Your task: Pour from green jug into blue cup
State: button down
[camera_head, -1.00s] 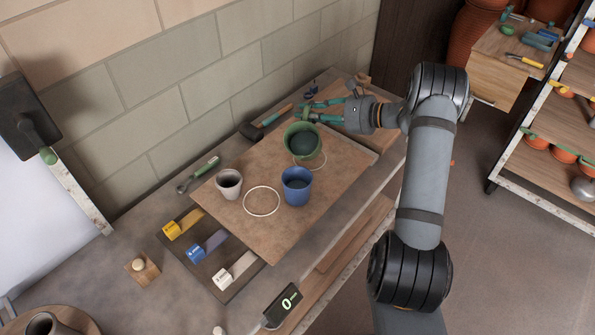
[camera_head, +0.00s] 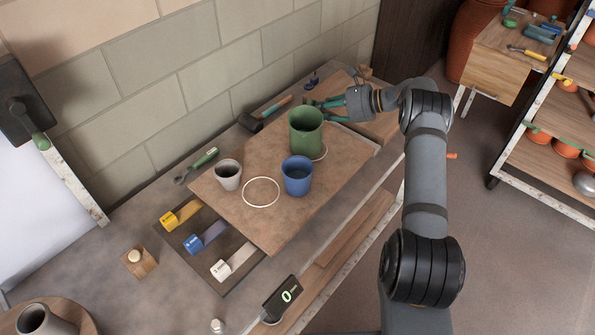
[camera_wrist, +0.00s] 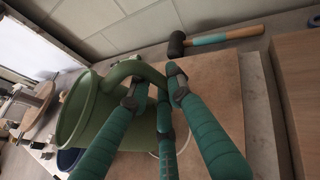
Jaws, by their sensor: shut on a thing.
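The green jug (camera_head: 305,136) is near the right part of the wooden board, behind the blue cup in the head view. My gripper (camera_head: 326,108) is shut on the jug's handle, which shows between the fingers in the wrist view (camera_wrist: 150,80). The jug looks nearly upright, and its base is close to the white ring there; I cannot tell whether it touches the board. The blue cup (camera_head: 297,178) stands upright on the board in front of the jug. In the wrist view the jug (camera_wrist: 82,112) hides most of the blue cup (camera_wrist: 68,160).
A grey cup (camera_head: 228,174) and an empty white ring (camera_head: 261,192) are on the board (camera_head: 270,228). A mallet (camera_head: 252,122) lies behind it. Labelled yellow, blue and white blocks lie at the left front. A display (camera_head: 283,297) reading 0 stands at the front.

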jog(key=f+b, duration=0.2)
jog(key=shift+w+m+g+b, duration=0.35)
jog(key=shift+m+g, duration=0.05)
jog(key=shift+b, duration=0.55)
